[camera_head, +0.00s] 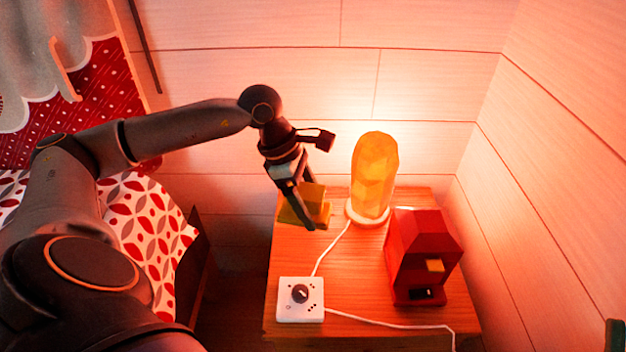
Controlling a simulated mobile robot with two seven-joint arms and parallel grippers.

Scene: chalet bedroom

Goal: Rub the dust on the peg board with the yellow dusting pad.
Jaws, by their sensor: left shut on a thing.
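My left gripper (303,211) reaches in from the left and points down over the back left of the wooden nightstand. It is shut on the yellow dusting pad (314,194), whose yellow body shows behind and beside the fingers. The pad is low over the nightstand's back left edge; I cannot tell whether it touches the top. I cannot make out a peg board or any dust; the fingers and pad hide that part of the top. My right gripper is not in view.
A glowing orange lamp (374,175) stands just right of the left gripper. A red house-shaped box (422,255) stands at the right of the nightstand (360,275). A white knob box (287,312) with a white cord is at the front left. Walls close the back and right.

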